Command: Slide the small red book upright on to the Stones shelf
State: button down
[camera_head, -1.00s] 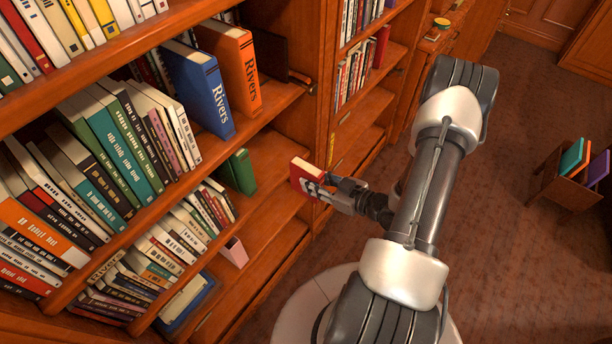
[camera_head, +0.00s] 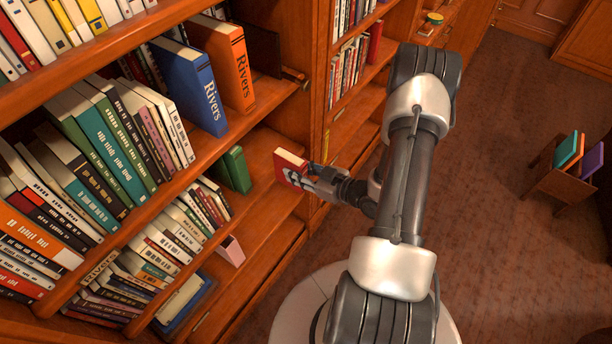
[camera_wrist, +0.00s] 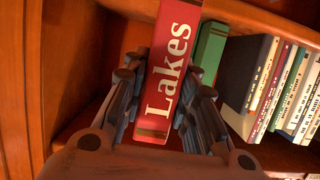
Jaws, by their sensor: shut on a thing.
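The small red book (camera_head: 289,166), with "Lakes" on its spine in the wrist view (camera_wrist: 170,65), is held upright in my gripper (camera_head: 318,181). The fingers close on both sides of the spine in the wrist view (camera_wrist: 163,105). In the head view the book is at the front of a shelf (camera_head: 272,200), to the right of a standing green book (camera_head: 235,169). The green book also shows just right of the red one in the wrist view (camera_wrist: 210,50). I see no readable Stones label. The red book's far end is hidden in the wrist view.
A row of leaning books (camera_head: 200,210) fills the shelf left of the green book. Blue (camera_head: 190,88) and orange (camera_head: 228,62) Rivers books stand on the shelf above. An upright divider (camera_head: 318,100) bounds the bay at right. Bare shelf lies between green book and divider.

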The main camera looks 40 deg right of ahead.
jog(key=shift+w+r+b+x, duration=0.15)
jog(key=shift+r+b+x, duration=0.3)
jog(key=shift+x, duration=1.55)
jog(key=shift+w+r+b+x, duration=0.1)
jog(key=shift+r+b+x, duration=0.35)
jog(key=shift+x, duration=1.55)
jog(key=shift+w+r+b+x, duration=0.15)
jog(key=shift+r+b+x, duration=0.3)
jog(key=shift+x, duration=1.55)
jog(key=shift+a, duration=0.15)
jog(key=shift+f+b, duration=0.45)
jog(key=shift+f, duration=0.15)
jog(key=c, duration=1.2)
grip_release()
jog(key=shift+s, duration=0.15)
jog(key=v, duration=1.1)
jog(key=shift+s+r, duration=0.2)
jog(key=shift+s, duration=0.15)
